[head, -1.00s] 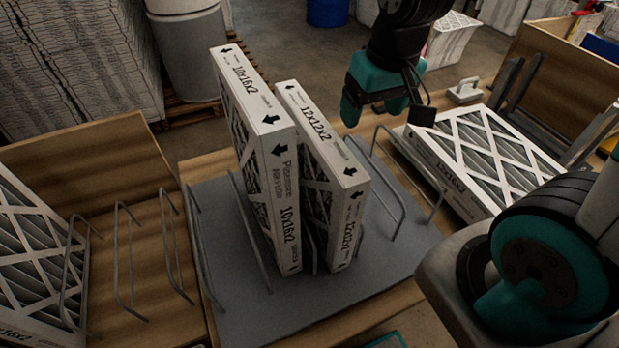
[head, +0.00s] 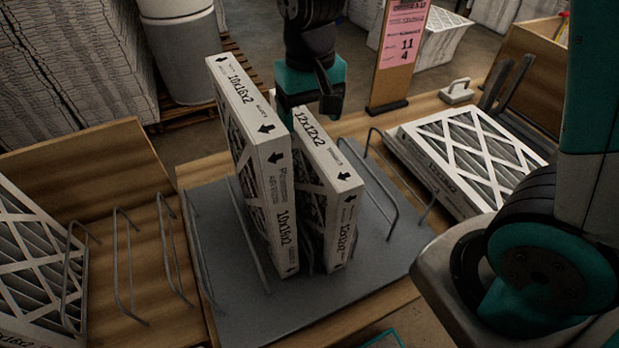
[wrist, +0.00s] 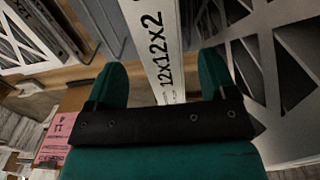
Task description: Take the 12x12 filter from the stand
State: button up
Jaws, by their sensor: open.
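The 12x12x2 filter (head: 338,180) stands upright on edge in the wire stand, on the grey base (head: 375,265). The 10x16x2 filter (head: 262,140) stands close beside it on the left and is taller. My gripper (head: 310,112) is over the far top end of the 12x12x2 filter. In the wrist view the open fingers (wrist: 168,88) lie on either side of the filter's white, labelled edge (wrist: 160,50), with gaps to it. I cannot tell from the head view how far down the fingers reach.
Wire dividers (head: 375,185) rise to the right of the filters. Another boxed filter (head: 470,150) lies flat on the right. A wooden sign with a pink sheet (head: 403,45) stands behind. A filter (head: 25,265) leans at the far left.

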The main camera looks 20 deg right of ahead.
aim_at(309, 183)
jog(key=shift+w+f+p, duration=0.15)
jog(key=shift+f+p, duration=0.75)
jog(key=shift+f, duration=2.55)
jog(key=c, duration=1.3)
